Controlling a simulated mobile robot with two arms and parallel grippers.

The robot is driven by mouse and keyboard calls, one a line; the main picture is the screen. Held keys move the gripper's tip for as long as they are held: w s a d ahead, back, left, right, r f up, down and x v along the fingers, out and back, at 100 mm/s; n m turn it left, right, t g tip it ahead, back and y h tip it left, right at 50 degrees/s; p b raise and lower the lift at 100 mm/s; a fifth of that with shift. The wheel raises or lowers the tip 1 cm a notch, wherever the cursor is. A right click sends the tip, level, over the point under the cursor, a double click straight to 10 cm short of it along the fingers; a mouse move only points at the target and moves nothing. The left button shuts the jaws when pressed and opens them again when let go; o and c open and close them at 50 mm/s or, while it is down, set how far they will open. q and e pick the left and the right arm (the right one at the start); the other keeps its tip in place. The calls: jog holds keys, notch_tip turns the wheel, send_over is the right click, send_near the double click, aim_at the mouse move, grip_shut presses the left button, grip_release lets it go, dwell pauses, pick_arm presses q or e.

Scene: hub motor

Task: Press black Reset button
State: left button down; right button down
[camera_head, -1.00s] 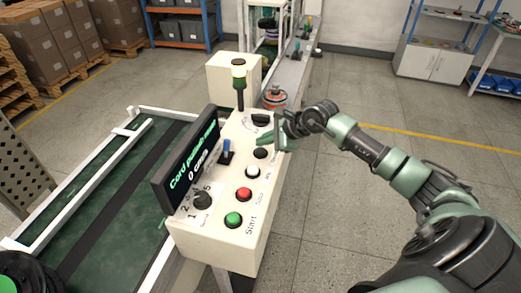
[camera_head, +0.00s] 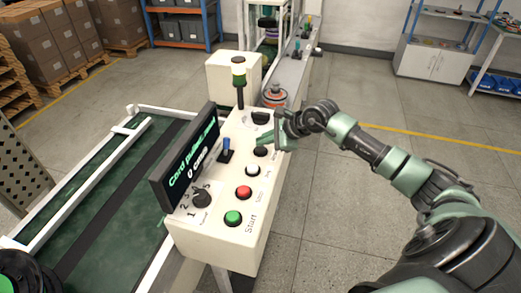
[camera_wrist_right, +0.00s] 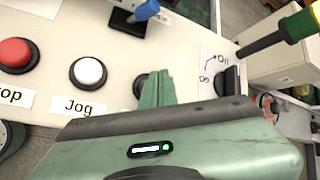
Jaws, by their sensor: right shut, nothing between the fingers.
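The black button (camera_head: 261,152) sits on the sloped cream control panel (camera_head: 215,222), beyond the white button in the head view. My right gripper (camera_head: 268,141) is just over the black button, its fingers shut and empty. In the right wrist view the closed green fingertips (camera_wrist_right: 158,76) stand in front of the black button (camera_wrist_right: 140,84) and hide most of it, along with its label. I cannot tell whether the fingertips touch it. My left gripper is not in view.
White (camera_head: 253,170), red (camera_head: 244,193) and green (camera_head: 233,218) buttons line the panel. A blue-topped lever (camera_head: 227,147), a rotary knob (camera_head: 202,199), a black switch (camera_wrist_right: 229,82) and a tilted display (camera_head: 183,165) are nearby. A signal lamp (camera_head: 239,78) rises behind. Floor at right is clear.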

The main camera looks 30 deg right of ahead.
aim_at(263, 149)
jog(key=shift+f+b, duration=0.6)
jog(key=shift+f, duration=0.1)
dwell(0.8)
jog(key=shift+r, duration=0.2)
jog(key=shift+r+p, duration=0.35)
jog(key=shift+r, duration=0.5)
jog(key=shift+r+p, duration=1.15)
jog(key=shift+r, duration=1.35)
jog(key=shift+f, duration=0.1)
